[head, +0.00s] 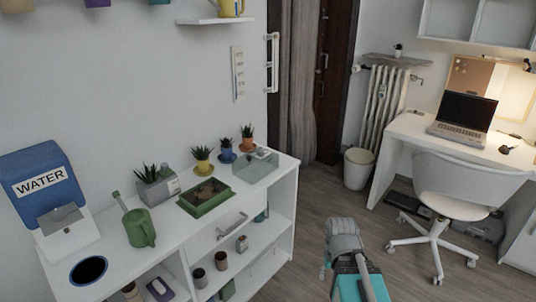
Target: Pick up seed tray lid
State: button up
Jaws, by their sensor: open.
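A clear, see-through box-like piece (256,168), which looks like the seed tray lid, rests on the right end of the white shelf's top. It lies to the right of the green seed tray (205,197), which holds dark soil and some small items. Part of my arm, grey and teal, shows at the bottom of the head view, over the floor right of the shelf and apart from the lid. My gripper's fingers cannot be made out in this view.
Small potted plants (203,162) stand behind the tray and close to the lid. A green watering can (139,228) and a blue water dispenser (44,184) stand further left. A white chair (458,190) stands at right.

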aim_at(250, 168)
jog(key=u, duration=0.05)
jog(key=i, duration=1.1)
jog(key=u, duration=0.45)
